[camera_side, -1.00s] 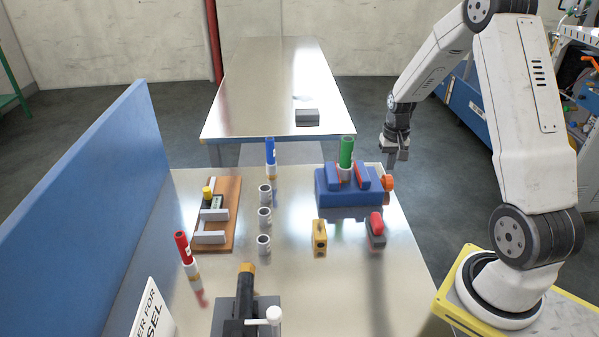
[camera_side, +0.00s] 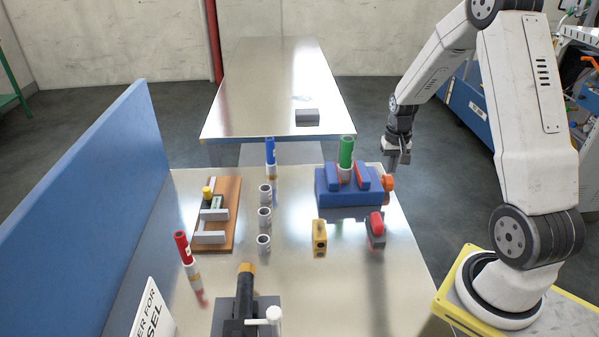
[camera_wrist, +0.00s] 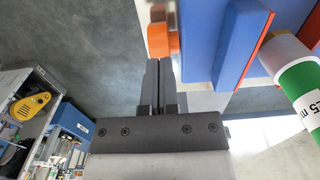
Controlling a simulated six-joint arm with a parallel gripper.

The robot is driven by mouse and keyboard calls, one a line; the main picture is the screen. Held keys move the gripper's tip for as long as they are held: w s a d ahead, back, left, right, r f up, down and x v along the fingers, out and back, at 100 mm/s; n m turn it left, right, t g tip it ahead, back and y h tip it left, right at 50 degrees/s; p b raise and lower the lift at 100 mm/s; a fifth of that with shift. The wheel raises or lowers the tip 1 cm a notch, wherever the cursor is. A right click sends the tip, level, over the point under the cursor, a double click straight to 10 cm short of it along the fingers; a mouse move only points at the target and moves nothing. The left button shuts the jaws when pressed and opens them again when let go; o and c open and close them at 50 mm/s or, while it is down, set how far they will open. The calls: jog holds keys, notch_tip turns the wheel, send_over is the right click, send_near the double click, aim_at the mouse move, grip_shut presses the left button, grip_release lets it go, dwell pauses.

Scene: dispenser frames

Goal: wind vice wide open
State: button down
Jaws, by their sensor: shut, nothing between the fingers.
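The blue vice (camera_side: 340,197) stands at the back right of the near table, with an orange knob (camera_side: 389,183) on its right side. A green-topped tube (camera_side: 346,155) stands upright between its two blue jaws; whether they press on it I cannot tell. My gripper (camera_side: 404,160) is above and to the right of the knob, apart from it in the side view. In the wrist view my shut, empty fingers (camera_wrist: 158,66) point towards the orange knob (camera_wrist: 158,38). The blue vice body (camera_wrist: 215,35) and the green-topped tube (camera_wrist: 305,85) show to the right there.
A red-and-grey object (camera_side: 376,230) and a yellow block (camera_side: 319,238) lie in front of the vice. A blue-topped tube (camera_side: 270,152) and several small cups (camera_side: 264,217) stand to its left. Air right of the table is clear up to my arm.

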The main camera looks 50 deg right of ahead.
jog(key=shift+r, duration=0.15)
jog(key=shift+r, duration=2.4)
jog(key=s+a+n+t, duration=0.1)
jog(key=a+n, duration=0.3)
jog(key=a, duration=0.9)
jog(key=s+a+n+t, duration=0.1)
jog(key=s+a+n, duration=0.3)
jog(key=a, duration=0.9)
jog(key=shift+r+n+t, duration=0.25)
jog(key=shift+n+t, duration=0.05)
jog(key=shift+n, duration=0.2)
